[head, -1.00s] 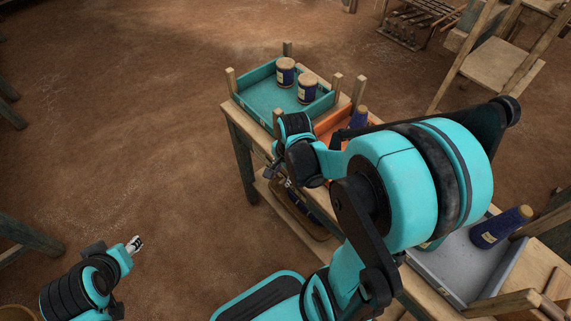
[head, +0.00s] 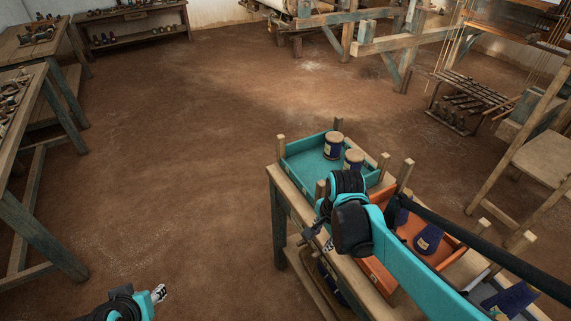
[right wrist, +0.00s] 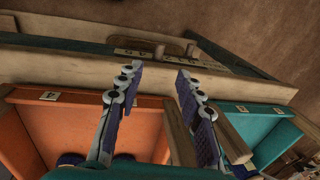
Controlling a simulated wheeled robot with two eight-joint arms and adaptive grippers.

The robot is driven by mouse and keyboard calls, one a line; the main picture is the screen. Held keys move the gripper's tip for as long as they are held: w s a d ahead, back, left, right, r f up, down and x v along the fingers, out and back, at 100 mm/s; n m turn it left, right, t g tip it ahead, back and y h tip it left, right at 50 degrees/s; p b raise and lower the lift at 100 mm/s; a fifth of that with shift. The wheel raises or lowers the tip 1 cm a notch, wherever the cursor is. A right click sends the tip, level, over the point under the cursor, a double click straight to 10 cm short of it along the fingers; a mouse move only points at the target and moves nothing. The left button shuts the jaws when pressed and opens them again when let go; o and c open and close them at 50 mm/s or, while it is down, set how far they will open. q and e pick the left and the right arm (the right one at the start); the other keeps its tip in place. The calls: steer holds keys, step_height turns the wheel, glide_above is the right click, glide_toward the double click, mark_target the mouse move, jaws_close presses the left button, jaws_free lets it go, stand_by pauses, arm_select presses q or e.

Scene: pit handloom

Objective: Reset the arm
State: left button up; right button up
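My right gripper (head: 325,238) shows in the head view at the near edge of the table, beside the teal tray (head: 302,167) and orange tray (head: 374,276). My arm partly hides its fingers there. In the right wrist view its two fingers (right wrist: 158,74) stand apart with nothing between them, over the table edge. The orange tray (right wrist: 42,118) lies left and the teal tray (right wrist: 262,125) right in that view. My left gripper (head: 159,293) is low at the left in the head view, over floor, too small to tell open from shut.
Two blue spools (head: 333,145) stand in the teal tray. Blue cones (head: 428,239) lie in the orange tray. A wooden table (head: 287,188) with upright posts bears the trays. The middle floor is clear.

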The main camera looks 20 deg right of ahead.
steer(key=s+a+r+n+t, duration=0.3)
steer(key=a+r+n+t, duration=0.2)
steer(key=n, duration=1.1)
steer(key=a, duration=0.3)
steer(key=shift+a+r, duration=0.2)
steer(key=shift+a, duration=0.2)
